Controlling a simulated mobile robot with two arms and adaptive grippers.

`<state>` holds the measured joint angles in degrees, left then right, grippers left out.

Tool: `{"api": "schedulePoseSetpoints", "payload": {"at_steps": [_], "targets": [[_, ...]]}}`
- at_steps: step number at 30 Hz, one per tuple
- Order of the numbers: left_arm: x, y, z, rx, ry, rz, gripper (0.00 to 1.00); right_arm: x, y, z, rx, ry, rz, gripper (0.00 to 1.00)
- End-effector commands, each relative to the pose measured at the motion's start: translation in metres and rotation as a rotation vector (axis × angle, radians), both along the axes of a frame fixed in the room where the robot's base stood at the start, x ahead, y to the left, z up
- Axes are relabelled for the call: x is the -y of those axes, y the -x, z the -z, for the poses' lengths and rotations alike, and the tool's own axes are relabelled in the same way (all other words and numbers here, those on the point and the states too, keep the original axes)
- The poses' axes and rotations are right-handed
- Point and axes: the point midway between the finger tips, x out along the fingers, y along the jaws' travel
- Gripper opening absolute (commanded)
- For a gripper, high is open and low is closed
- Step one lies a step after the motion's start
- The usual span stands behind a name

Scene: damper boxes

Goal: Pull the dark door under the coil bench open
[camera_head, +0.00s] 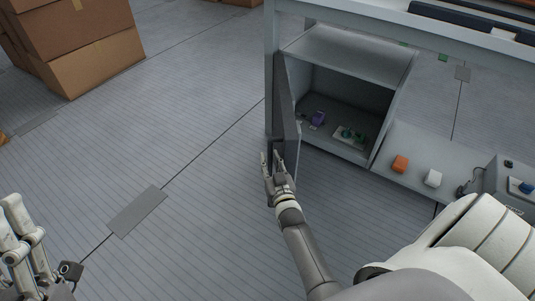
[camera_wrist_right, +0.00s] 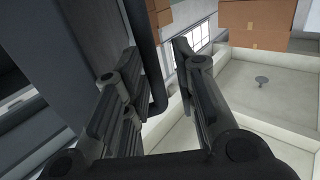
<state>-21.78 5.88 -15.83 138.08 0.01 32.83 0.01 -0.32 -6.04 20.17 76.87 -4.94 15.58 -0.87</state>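The dark door (camera_head: 287,108) under the coil bench (camera_head: 268,75) stands swung open, seen nearly edge-on at the left of the cabinet. My right gripper (camera_head: 271,163) is at the door's lower front edge. In the right wrist view, the fingers of my right gripper (camera_wrist_right: 160,105) are apart. A dark curved bar, likely the door handle (camera_wrist_right: 153,60), runs between them, nearer the left finger. A clear gap shows to the right finger; contact with the left one I cannot tell. My left gripper (camera_head: 32,248) is at the lower left, fingers apart and empty, far from the door.
Inside the open cabinet (camera_head: 345,95) are a purple item (camera_head: 318,118) and a pale tray with green parts (camera_head: 350,137). Cardboard boxes (camera_head: 95,62) stand upper left.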

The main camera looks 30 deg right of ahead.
Motion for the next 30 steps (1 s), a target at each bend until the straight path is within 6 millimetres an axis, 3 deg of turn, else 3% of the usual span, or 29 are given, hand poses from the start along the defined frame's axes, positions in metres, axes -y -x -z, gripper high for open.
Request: {"api": "schedulePoseSetpoints", "payload": {"at_steps": [6, 12, 24, 28, 30], "targets": [[0.000, 0.000, 0.000, 0.000, 0.000, 0.000, 0.40, -0.015, 0.042, 0.002, -0.004, -0.004, -0.001, 0.25], [0.000, 0.000, 0.000, 0.000, 0.000, 0.000, 0.40, -0.024, 0.065, 0.001, -0.002, -0.002, -0.002, 0.25], [0.000, 0.000, 0.000, 0.000, 0.000, 0.000, 0.40, -0.026, 0.072, 0.000, -0.001, -0.001, -0.002, 0.25], [0.000, 0.000, 0.000, 0.001, 0.000, 0.000, 0.40, -0.028, 0.071, -0.007, 0.015, 0.006, -0.009, 0.11], [0.000, 0.000, 0.000, 0.001, 0.000, 0.000, 0.40, -0.034, 0.067, -0.027, 0.055, 0.023, -0.030, 0.02]]}}
